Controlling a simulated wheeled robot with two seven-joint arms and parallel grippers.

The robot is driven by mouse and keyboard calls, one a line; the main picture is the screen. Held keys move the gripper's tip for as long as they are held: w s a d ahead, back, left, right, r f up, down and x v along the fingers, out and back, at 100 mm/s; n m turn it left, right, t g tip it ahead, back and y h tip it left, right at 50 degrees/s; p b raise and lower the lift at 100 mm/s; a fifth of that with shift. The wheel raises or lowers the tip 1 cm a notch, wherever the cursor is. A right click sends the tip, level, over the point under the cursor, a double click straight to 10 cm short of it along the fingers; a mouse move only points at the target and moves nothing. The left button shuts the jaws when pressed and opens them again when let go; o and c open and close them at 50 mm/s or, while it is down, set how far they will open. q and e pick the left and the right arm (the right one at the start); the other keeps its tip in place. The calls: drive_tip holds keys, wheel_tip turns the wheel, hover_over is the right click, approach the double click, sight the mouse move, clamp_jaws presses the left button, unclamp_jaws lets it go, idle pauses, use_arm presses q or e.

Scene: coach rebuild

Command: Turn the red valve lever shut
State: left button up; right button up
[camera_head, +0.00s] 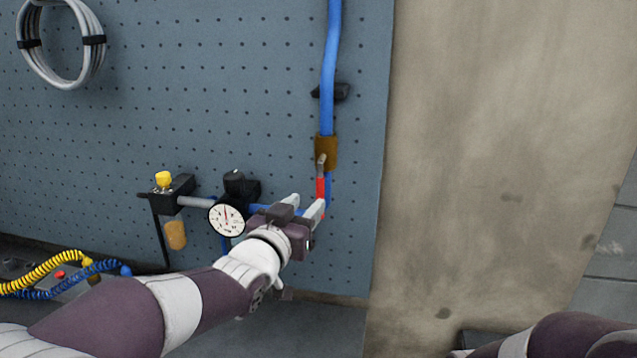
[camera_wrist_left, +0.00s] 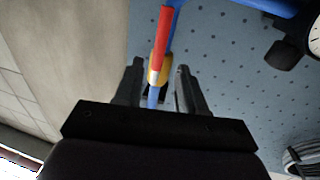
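The red valve lever (camera_head: 321,188) points straight down from the brass valve body (camera_head: 326,150) on a vertical blue pipe (camera_head: 329,75). My left gripper (camera_head: 306,206) is open at the lever's lower part, close to the board. In the left wrist view, the red lever (camera_wrist_left: 163,38) and the yellow-brass valve body (camera_wrist_left: 154,68) line up with the gap between the two spread fingers (camera_wrist_left: 160,72). Whether a finger touches the lever cannot be told. My right gripper is out of view; only part of that arm shows at the lower right.
A round gauge (camera_head: 226,218) and a black fitting with a yellow knob (camera_head: 163,179) sit left of my left gripper. A grey hose coil (camera_head: 62,45) hangs at upper left. Yellow (camera_head: 45,270) and blue coiled hoses lie at lower left. The wall (camera_head: 480,150) on the right is bare.

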sight(318, 194)
use_arm(q)
drive_tip(key=p+x, duration=0.2)
drive_tip(key=x, duration=0.5)
drive_tip(key=shift+w+d+f, duration=0.15)
drive_tip(key=shift+w+d, duration=0.15)
drive_tip(key=shift+d, duration=0.05)
drive_tip(key=shift+s+a, duration=0.2)
drive_tip(key=shift+a, duration=0.15)
drive_tip(key=shift+w+d, duration=0.1)
drive_tip(key=shift+d, duration=0.05)
clamp_jaws()
